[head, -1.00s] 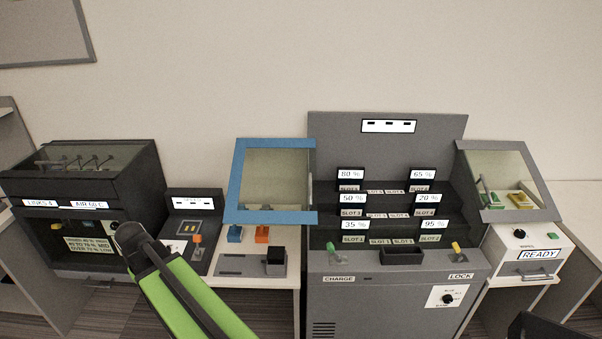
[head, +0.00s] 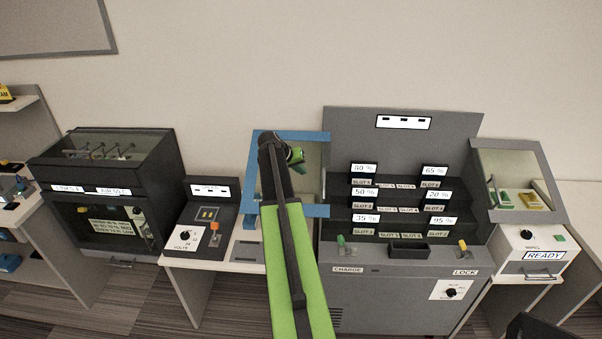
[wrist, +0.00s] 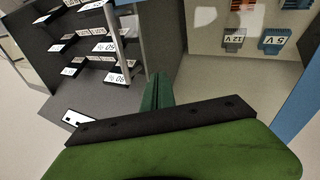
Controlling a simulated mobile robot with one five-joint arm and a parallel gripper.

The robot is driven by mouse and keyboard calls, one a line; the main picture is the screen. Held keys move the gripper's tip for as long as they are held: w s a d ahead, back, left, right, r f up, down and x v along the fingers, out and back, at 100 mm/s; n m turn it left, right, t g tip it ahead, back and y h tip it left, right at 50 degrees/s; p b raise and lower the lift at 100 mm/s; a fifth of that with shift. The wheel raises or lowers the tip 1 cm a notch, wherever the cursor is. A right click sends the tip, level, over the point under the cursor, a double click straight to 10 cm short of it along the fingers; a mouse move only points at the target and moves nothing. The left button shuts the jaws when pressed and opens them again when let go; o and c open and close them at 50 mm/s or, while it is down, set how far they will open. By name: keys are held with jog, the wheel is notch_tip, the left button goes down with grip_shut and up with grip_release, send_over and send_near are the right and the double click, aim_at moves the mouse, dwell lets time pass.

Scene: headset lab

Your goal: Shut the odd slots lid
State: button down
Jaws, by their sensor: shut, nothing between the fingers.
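A blue-framed clear lid (head: 318,211) stands open at the left edge of the grey slot cabinet (head: 400,290), on the side of the 35, 50 and 80 % slots. A second lid with a grey frame (head: 555,190) stands open at the cabinet's right. My gripper (head: 296,155) is shut and empty. It overlaps the blue lid's pane in the head view; I cannot tell whether it touches. In the wrist view its green fingers (wrist: 158,92) point between the cabinet's slots and the clear pane, with the blue frame (wrist: 302,105) at the right.
A dark case (head: 110,180) and a volts panel (head: 208,222) stand left of the lid. A white READY box (head: 520,245) stands at the right. Through the pane, the wrist view shows 12 V (wrist: 233,40) and 5 V (wrist: 275,41) blocks.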

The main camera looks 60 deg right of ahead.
aim_at(321, 177)
jog(key=b+x, duration=0.4)
jog(key=x, duration=0.2)
jog(key=shift+f, duration=0.35)
jog(key=shift+s+d+r+p, duration=0.7)
jog(key=shift+s+d, duration=0.05)
jog(key=shift+s, duration=0.25)
jog(key=shift+s+d, duration=0.4)
